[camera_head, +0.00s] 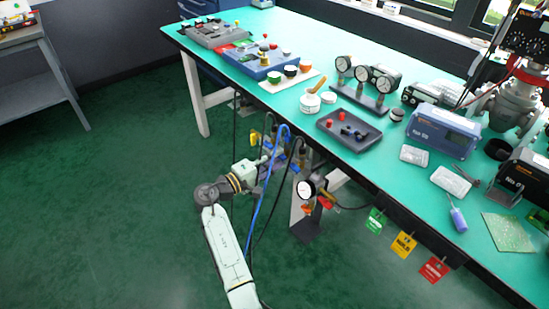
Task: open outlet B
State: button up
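Below the bench's front edge hangs a small cluster of outlet fittings and valves (297,152) with yellow and blue parts. A blue hose (262,200) and dark hoses run down from it. No letters are readable, so I cannot tell which outlet is B or how its handle stands. My gripper (266,162) is at the left of this cluster, close to the blue hose. Its fingers are small and partly lost among the fittings. I cannot tell whether they touch a valve or are open or shut.
A round gauge (306,189) with red and orange fittings stands right of the hoses. The green bench (290,112) carries gauges, a dark tray (335,121) and instruments. Green, yellow and red tags (404,244) hang from its edge. The floor (110,190) at left is clear.

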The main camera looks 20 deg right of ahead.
jog(key=shift+c, duration=0.4)
grip_shut()
